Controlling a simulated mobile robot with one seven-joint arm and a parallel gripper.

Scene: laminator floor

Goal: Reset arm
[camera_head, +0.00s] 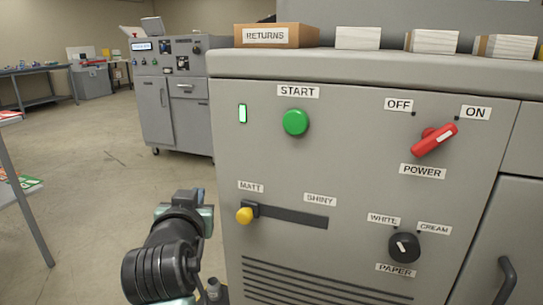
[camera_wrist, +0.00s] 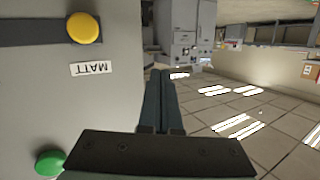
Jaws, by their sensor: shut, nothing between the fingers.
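My gripper (camera_wrist: 161,100) shows in the wrist view with its two dark fingers together and nothing between them. It is beside the left edge of the grey machine panel (camera_head: 350,100), apart from its controls. In the head view my arm is at the lower left, and the fingers are not clearly visible. The yellow slider knob (camera_head: 244,215) is at the MATT end of its slot; it also shows in the wrist view (camera_wrist: 85,28). The green START button (camera_head: 295,122) is above it. The red POWER handle (camera_head: 434,139) points towards ON. The black PAPER dial (camera_head: 404,247) has its mark towards WHITE.
A RETURNS box (camera_head: 276,36) and several white stacks stand on the machine's top. A small lit indicator (camera_head: 242,113) is left of START. Another grey machine (camera_head: 180,95) stands behind. A table (camera_head: 22,165) is at the far left. The floor (camera_head: 95,165) between is open.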

